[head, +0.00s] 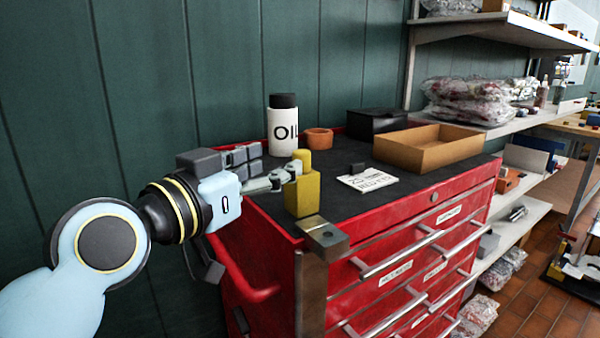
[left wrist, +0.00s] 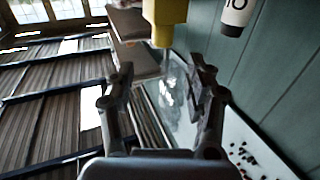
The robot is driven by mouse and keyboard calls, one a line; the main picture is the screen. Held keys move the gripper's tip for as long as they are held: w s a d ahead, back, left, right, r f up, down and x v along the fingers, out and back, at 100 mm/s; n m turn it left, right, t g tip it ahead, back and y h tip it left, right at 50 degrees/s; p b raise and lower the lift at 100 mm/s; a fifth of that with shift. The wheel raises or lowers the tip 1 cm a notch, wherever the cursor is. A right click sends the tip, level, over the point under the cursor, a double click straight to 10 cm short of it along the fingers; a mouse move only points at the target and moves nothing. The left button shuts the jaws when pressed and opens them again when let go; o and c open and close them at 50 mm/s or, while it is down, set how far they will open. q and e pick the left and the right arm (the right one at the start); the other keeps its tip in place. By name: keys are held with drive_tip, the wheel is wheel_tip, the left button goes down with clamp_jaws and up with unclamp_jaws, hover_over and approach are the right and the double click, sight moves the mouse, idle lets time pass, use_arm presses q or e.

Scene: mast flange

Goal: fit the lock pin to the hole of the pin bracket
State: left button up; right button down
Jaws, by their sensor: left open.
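The yellow piece (head: 303,194), which looks like the lock pin, stands upright near the left front edge of the red cabinet's dark top. It has a square body with a short round knob on top. The pin bracket (head: 322,235) is a metal plate with a dark round hole, at the cabinet's front left corner. My left gripper (head: 271,167) is open and empty, just left of the yellow piece. In the left wrist view the yellow piece (left wrist: 165,15) is ahead, beyond the open fingers (left wrist: 161,76). My right gripper is out of view.
On the red cabinet (head: 370,225) stand an OIL bottle (head: 282,128), an orange-brown cup (head: 319,138), a black box (head: 376,121) and an open cardboard tray (head: 430,150). A white card (head: 367,182) lies right of the yellow piece. Shelves are at the right; a green wall stands behind.

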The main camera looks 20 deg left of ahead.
sight(297, 156)
use_arm(q)
drive_tip(key=x, duration=0.9)
drive_tip(key=shift+a+f+p, duration=0.1)
drive_tip(key=shift+f+p, duration=0.05)
drive_tip(key=shift+p, duration=0.25)
drive_tip(key=shift+s, duration=0.1)
clamp_jaws()
drive_tip(key=shift+f, duration=0.2)
